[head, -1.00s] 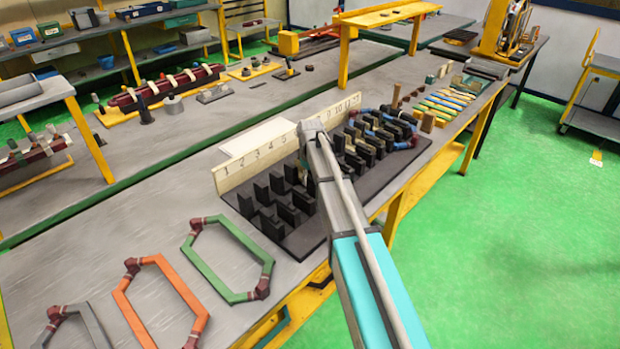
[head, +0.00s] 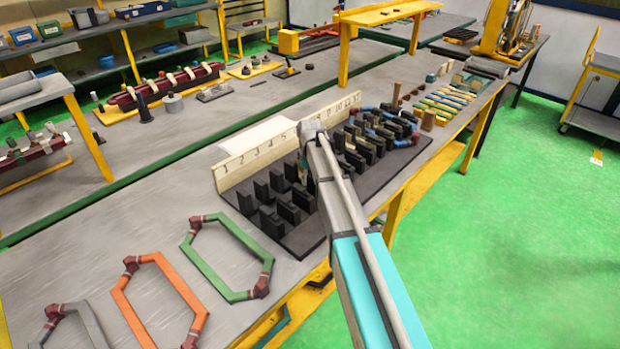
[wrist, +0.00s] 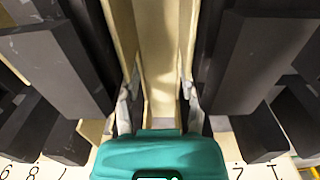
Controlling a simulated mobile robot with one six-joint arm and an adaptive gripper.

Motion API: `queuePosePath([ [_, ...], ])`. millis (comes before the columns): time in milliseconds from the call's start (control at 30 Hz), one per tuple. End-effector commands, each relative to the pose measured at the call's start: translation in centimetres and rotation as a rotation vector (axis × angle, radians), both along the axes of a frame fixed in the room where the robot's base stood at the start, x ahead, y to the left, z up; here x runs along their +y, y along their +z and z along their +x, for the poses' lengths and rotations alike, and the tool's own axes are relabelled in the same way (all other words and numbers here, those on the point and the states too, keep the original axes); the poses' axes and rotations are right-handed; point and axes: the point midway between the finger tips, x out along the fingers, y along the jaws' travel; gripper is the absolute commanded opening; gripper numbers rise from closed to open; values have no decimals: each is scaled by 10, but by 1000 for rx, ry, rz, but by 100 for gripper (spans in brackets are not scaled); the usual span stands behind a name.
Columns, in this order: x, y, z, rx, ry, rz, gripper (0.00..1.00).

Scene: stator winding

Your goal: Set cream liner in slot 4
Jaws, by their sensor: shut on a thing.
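The cream liner (wrist: 160,60) is a long channel-shaped strip running up the middle of the wrist view. My gripper (wrist: 158,100) is shut on it, with one grey finger at each side. Dark tooth blocks (wrist: 55,60) stand on both sides of the liner, so it lies in line with a gap between them. Whether it rests on the slot bottom cannot be told. In the head view the black slotted stator block (head: 310,238) lies under my arm, with a numbered cream board (head: 235,172) behind it. My arm hides the middle numbers and most of my gripper.
Blue and red-brown coil parts (head: 405,138) sit in the right-hand slots. Green (head: 230,258), orange (head: 160,300) and grey (head: 75,325) coils lie at the front left. Several coloured strips (head: 445,105) lie at the far right of the bench.

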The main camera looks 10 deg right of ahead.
Motion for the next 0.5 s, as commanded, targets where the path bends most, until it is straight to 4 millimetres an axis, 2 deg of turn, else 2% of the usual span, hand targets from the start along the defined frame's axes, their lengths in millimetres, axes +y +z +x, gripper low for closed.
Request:
queuePosePath([
  [267,0,0,0,0,0,0,25],
  [300,0,0,0,0,0,0,57],
  [500,0,0,0,0,0,0,92],
])
